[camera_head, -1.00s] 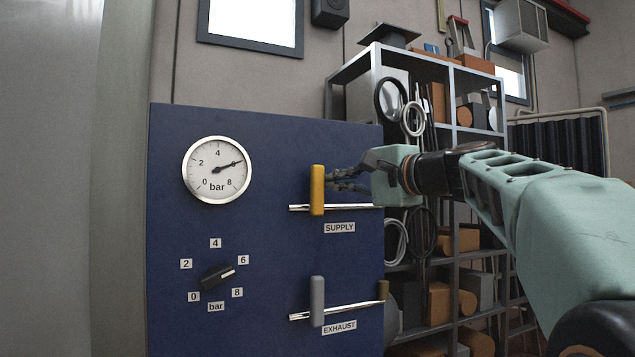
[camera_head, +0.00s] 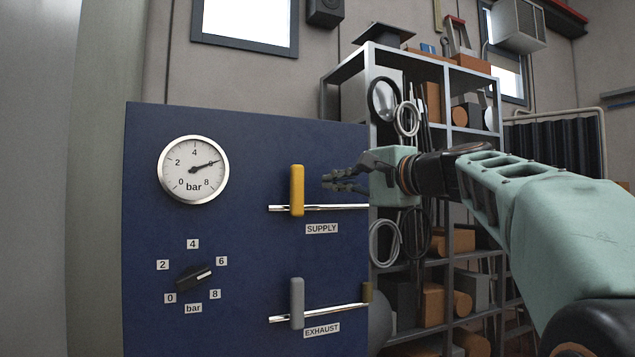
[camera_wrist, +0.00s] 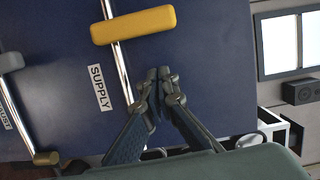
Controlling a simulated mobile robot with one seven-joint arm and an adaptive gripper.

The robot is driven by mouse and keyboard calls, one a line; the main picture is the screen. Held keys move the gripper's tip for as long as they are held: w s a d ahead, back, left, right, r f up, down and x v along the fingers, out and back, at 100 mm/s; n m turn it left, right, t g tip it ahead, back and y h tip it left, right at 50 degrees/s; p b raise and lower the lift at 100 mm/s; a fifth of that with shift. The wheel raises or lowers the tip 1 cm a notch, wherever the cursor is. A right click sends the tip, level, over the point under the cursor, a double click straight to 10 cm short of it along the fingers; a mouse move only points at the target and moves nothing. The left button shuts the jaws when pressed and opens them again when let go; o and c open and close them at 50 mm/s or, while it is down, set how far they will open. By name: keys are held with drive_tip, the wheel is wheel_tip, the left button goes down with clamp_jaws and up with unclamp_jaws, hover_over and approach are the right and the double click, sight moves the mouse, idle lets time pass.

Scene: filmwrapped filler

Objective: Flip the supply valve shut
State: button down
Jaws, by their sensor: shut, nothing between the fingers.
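The yellow supply valve handle (camera_head: 297,190) stands upright, across its horizontal silver pipe (camera_head: 335,207) on the blue panel, above the SUPPLY label (camera_head: 321,229). It also shows in the wrist view (camera_wrist: 133,25), with its pipe (camera_wrist: 117,60) and label (camera_wrist: 99,88). My gripper (camera_head: 326,181) is just right of the handle in the head view, with a gap between them. In the wrist view my gripper (camera_wrist: 164,73) has its fingertips together and empty, apart from the handle.
A grey exhaust handle (camera_head: 297,303) stands upright on the lower pipe. A pressure gauge (camera_head: 193,170) points near 6, and a black selector knob (camera_head: 194,277) sits below it. A loaded metal shelf (camera_head: 447,240) stands right of the panel, behind my arm.

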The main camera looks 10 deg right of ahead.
drive_tip(key=b+v, duration=0.2)
drive_tip(key=v, duration=0.8)
drive_tip(key=shift+f, duration=0.2)
